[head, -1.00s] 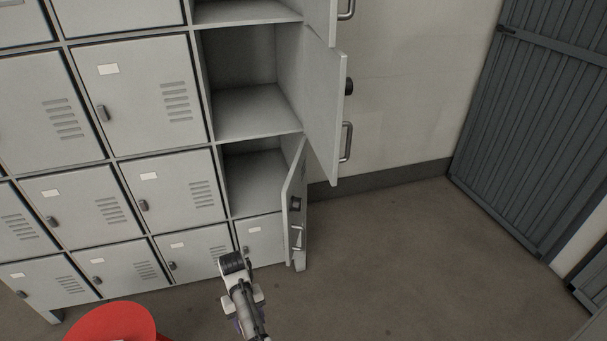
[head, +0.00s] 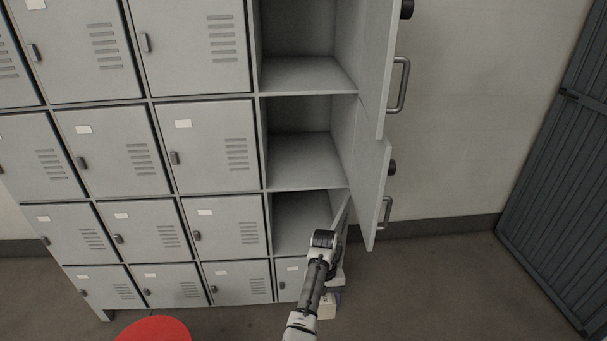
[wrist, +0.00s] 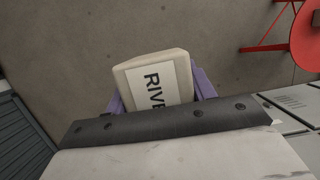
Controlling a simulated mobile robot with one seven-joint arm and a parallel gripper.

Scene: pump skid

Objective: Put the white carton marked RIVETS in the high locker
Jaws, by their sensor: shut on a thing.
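The white carton (wrist: 155,80) shows in the wrist view with a label reading "RIVE", the rest of the word hidden. My gripper (wrist: 160,92) has its purple fingers on both sides of the carton and is shut on it. In the head view a small pale part of the carton (head: 327,308) shows beside my arm, low in front of the lockers. The right-hand locker column has several open compartments. The highest in view (head: 308,75) looks empty, with its top cut off. The compartment below it (head: 300,155) is also empty.
Open doors (head: 375,190) with handles jut out right of the open column. A lower open compartment (head: 295,220) is partly behind my arm. A red round top (head: 153,330) stands at bottom left. Floor at the right is clear before a dark slatted door (head: 560,190).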

